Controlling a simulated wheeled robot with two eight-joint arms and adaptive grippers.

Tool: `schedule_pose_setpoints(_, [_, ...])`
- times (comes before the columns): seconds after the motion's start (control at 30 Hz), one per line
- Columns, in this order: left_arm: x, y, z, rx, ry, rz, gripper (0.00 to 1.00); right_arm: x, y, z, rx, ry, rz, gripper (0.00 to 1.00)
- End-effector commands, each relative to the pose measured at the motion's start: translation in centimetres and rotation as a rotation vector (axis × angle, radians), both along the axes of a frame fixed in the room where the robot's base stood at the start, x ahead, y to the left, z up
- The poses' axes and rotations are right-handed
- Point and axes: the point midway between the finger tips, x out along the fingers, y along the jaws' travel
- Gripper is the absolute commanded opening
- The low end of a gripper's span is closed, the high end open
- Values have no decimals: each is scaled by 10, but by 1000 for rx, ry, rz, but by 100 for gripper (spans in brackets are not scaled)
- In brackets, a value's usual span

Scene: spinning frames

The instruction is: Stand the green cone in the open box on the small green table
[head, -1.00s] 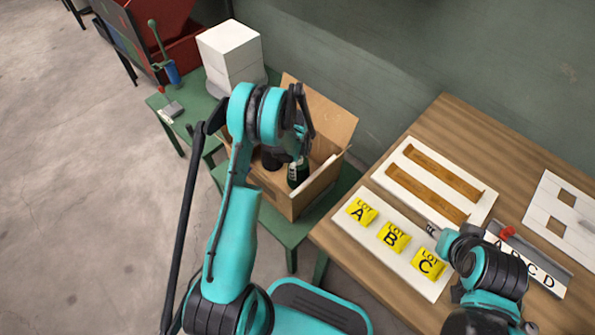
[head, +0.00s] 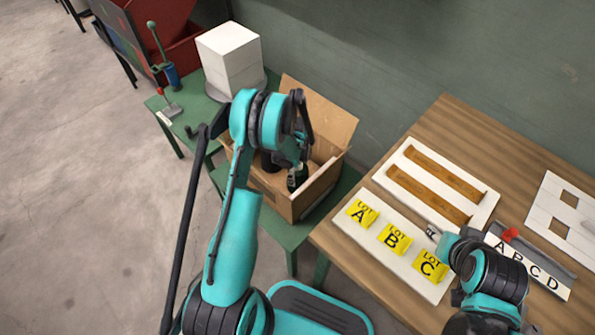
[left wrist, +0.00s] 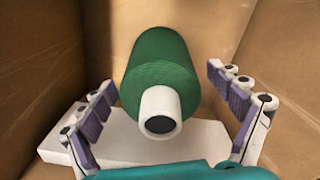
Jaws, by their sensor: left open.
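The green cone (left wrist: 160,60), with a white tube end toward the camera, is inside the open cardboard box (head: 312,203). The box stands on the small green table (head: 288,236). My left gripper (left wrist: 161,80) is open, with one finger on each side of the cone and visible gaps. A white slab (left wrist: 205,148) lies below the cone in the wrist view. My right gripper (head: 432,231) is over the wooden table near the yellow tags; its jaws are too small to judge.
Another green table (head: 205,112) behind holds a white block (head: 232,60) and small tools. The wooden table (head: 455,125) at right carries a slotted white board (head: 410,160), yellow LOT tags (head: 395,238) and a lettered rack (head: 555,285). The box walls stand close around my left gripper.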

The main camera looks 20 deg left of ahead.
Motion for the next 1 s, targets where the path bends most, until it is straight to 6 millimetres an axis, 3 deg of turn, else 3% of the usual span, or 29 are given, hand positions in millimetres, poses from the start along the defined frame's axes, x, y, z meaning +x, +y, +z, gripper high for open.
schedule_pose_setpoints(0.5, [0,0,101,0,0,0,92,0,0,40,0,0,0,40])
schedule_pose_setpoints(0.77, [-1,-2,129,2,-9,20,92,0,0,45,0,0,0,40])
schedule_pose_setpoints(0.87, [-5,-7,156,4,-39,93,92,0,0,45,0,0,0,40])
schedule_pose_setpoints(1.0, [-20,-22,217,0,-116,278,92,0,0,45,0,0,0,40])
